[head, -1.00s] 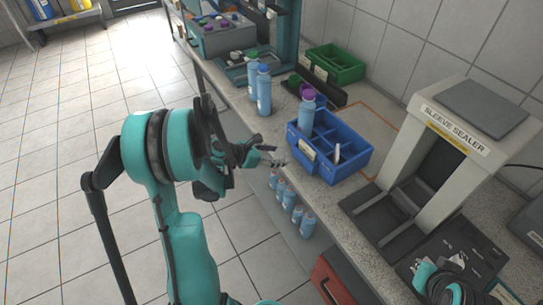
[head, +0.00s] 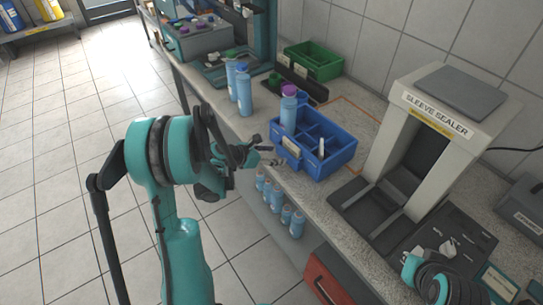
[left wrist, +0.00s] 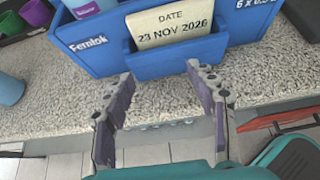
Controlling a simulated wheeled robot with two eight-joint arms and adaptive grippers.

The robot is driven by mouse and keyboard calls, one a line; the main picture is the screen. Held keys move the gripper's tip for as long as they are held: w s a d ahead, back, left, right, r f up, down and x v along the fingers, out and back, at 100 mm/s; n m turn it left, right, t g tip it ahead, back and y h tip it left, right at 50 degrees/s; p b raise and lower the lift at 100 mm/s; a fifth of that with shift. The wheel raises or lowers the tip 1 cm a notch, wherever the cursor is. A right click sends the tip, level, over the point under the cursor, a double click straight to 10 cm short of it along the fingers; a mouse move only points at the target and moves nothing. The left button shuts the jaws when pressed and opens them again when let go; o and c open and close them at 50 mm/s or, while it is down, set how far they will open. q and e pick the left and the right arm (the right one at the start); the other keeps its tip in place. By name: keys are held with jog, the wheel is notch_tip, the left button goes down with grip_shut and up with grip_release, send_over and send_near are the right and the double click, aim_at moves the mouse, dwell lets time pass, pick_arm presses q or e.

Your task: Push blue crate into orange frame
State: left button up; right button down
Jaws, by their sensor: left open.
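The blue crate (head: 340,158) stands upright on the grey counter, with dividers, a blue bottle with a purple cap (head: 289,106) and a white item inside. Its labelled front wall (left wrist: 100,45) fills the top of the left wrist view. The orange frame (head: 362,106) is a thin line marked on the counter behind the crate, partly hidden by it. My left gripper (left wrist: 160,90) is open and empty at the counter's front edge, facing the date label. No contact with the crate shows. A teal and black part of my right arm shows at lower right; its jaws are unclear.
The sleeve sealer (head: 432,120) stands right of the crate. Two blue bottles (head: 244,92) stand to its left, and a green bin (head: 314,62) is behind. Several bottles (head: 285,214) stand below the counter edge. Bare counter shows behind the crate.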

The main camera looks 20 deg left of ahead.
aim_at(307, 138)
pick_arm(q)
jog(key=shift+w+d, duration=0.35)
jog(key=shift+w, duration=0.2)
jog(key=shift+w+d+b, duration=0.15)
jog(key=shift+w+d, duration=0.35)
jog(key=shift+w, duration=0.35)
jog(key=shift+w+d+b, duration=0.1)
jog(key=shift+w+d, duration=0.45)
jog(key=shift+w, duration=0.3)
jog(key=shift+w+d+b, duration=0.15)
jog(key=shift+w+d, duration=0.35)
jog(key=shift+w, duration=0.35)
jog(key=shift+w+d+b, duration=0.1)
jog(key=shift+w+d, duration=0.4)
jog(key=shift+w, duration=0.35)
jog(key=shift+w+d+b, duration=0.1)
jog(key=shift+w+d, duration=0.4)
jog(key=shift+w, duration=0.4)
jog(key=shift+w+d+b, duration=0.1)
jog(key=shift+w+d, duration=0.4)
jog(key=shift+w, duration=0.35)
jog(key=shift+w+d, duration=0.4)
jog(key=shift+w, duration=0.25)
jog(key=shift+w+d, duration=0.35)
jog(key=shift+w, duration=0.3)
jog(key=shift+w+d, duration=0.4)
jog(key=shift+w, duration=0.25)
jog(key=shift+w+d, duration=0.35)
jog(key=shift+w, duration=0.3)
jog(key=shift+d, duration=0.1)
